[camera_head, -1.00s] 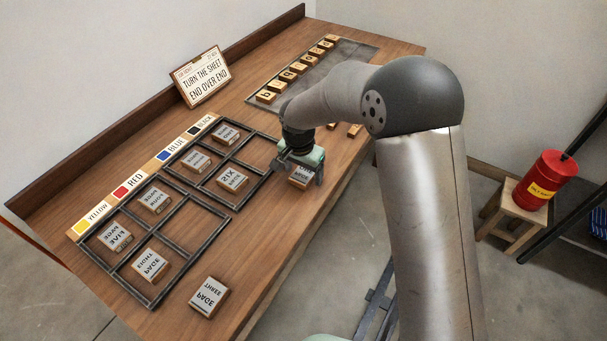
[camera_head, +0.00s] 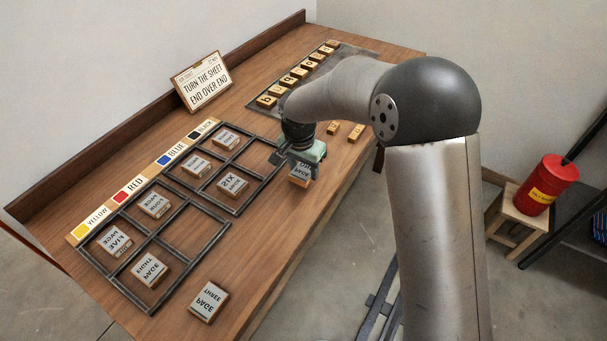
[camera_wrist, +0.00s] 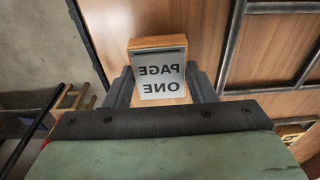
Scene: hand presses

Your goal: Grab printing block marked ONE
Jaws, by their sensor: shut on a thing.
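The printing block marked ONE (camera_wrist: 160,82) is a wooden block with a grey face reading "PAGE ONE" in mirrored letters. My gripper (camera_wrist: 162,90) is shut on it, with a dark finger on each side in the wrist view. In the head view, the block (camera_head: 299,174) shows under my gripper (camera_head: 301,166), near the front edge of the table, to the right of the black frames. I cannot tell how far it is above the table.
Several other blocks sit in the black frames (camera_head: 192,274), and the block marked THREE (camera_head: 208,301) lies outside them at the front. Small letter blocks (camera_head: 356,132) and a grey tray (camera_head: 262,111) are farther back. A sign (camera_head: 201,80) stands behind the colour strip.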

